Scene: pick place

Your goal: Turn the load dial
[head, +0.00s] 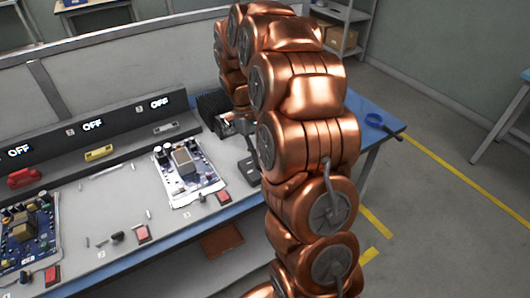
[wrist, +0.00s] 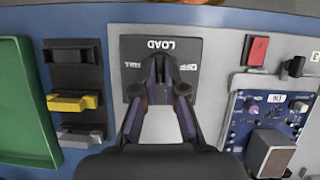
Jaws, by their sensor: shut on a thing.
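The load dial sits on a dark square plate (wrist: 195,50) marked "LOAD", which reads upside down in the wrist view. My gripper (wrist: 162,68) is over this plate with its two dark fingers closed on the dial's knob (wrist: 161,66). The fingers cover most of the knob, so its pointer angle cannot be read. Smaller labels left and right of the knob are too blurred to read fully. In the head view, my copper arm hides most of the gripper and the dial area at the right end of the bench.
A circuit board (head: 185,170) and a red button (head: 223,197) are left of my arm. Behind them runs a dark console (head: 110,140) with displays reading "OFF". A green tray (wrist: 25,100) shows in the wrist view.

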